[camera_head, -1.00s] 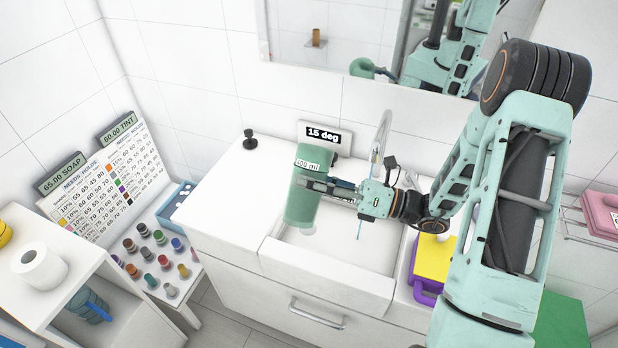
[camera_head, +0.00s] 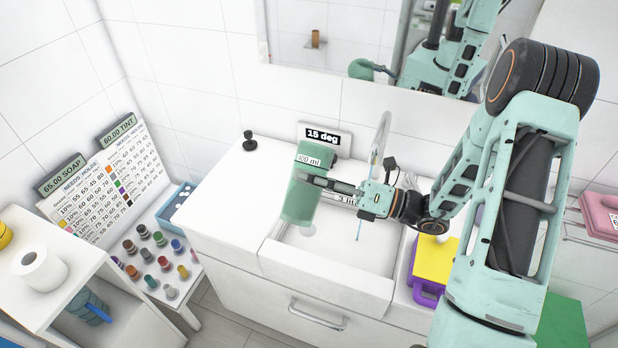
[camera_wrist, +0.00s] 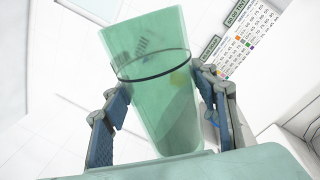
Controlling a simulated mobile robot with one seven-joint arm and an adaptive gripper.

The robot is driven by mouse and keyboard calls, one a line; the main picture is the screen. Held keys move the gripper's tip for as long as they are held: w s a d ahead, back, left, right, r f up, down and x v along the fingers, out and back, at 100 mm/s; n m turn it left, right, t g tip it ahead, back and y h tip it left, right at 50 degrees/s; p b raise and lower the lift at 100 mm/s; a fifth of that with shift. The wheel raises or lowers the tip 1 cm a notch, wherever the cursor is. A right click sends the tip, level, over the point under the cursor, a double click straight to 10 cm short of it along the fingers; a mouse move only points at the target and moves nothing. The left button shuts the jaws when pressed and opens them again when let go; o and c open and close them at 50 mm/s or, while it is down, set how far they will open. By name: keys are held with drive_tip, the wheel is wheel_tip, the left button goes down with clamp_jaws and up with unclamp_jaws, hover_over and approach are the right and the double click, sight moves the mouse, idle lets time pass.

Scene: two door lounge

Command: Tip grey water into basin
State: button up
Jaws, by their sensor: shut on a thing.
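A translucent green vessel (camera_head: 303,197) is held tilted over the left part of the white basin (camera_head: 345,258). My gripper (camera_head: 328,184) is shut on its side. In the wrist view the vessel (camera_wrist: 163,100) sits between my two fingers, with a dark ring line around its wall. A label on the vessel ends in "ml"; its figure is hard to read. A small pale round spot (camera_head: 308,231) shows in the basin below the vessel. I cannot tell how much grey water is inside or whether any is flowing out.
A sign reading "15 deg" (camera_head: 323,137) stands behind the basin. A tap (camera_head: 379,140) rises at the back, close to my gripper. A black knob-like object (camera_head: 249,141) stands on the clear counter at left. A yellow and purple item (camera_head: 432,262) lies right of the basin.

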sight(299, 153)
drive_tip(key=shift+r, duration=0.15)
idle(0.3)
drive_tip(key=shift+s+r+m, duration=0.1)
drive_tip(key=shift+r+m, duration=0.35)
drive_tip(key=shift+m, duration=0.45)
drive_tip(key=shift+r+m+t, duration=0.4)
drive_tip(key=shift+r+m, duration=0.2)
drive_tip(key=shift+m, duration=0.4)
drive_tip(key=shift+r+m+t, duration=0.3)
drive_tip(key=shift+r+m, duration=0.3)
drive_tip(key=shift+m, duration=0.4)
drive_tip(key=shift+w+d+r+m, duration=0.2)
drive_tip(key=shift+w+r+m, duration=0.45)
drive_tip(key=shift+m, duration=0.35)
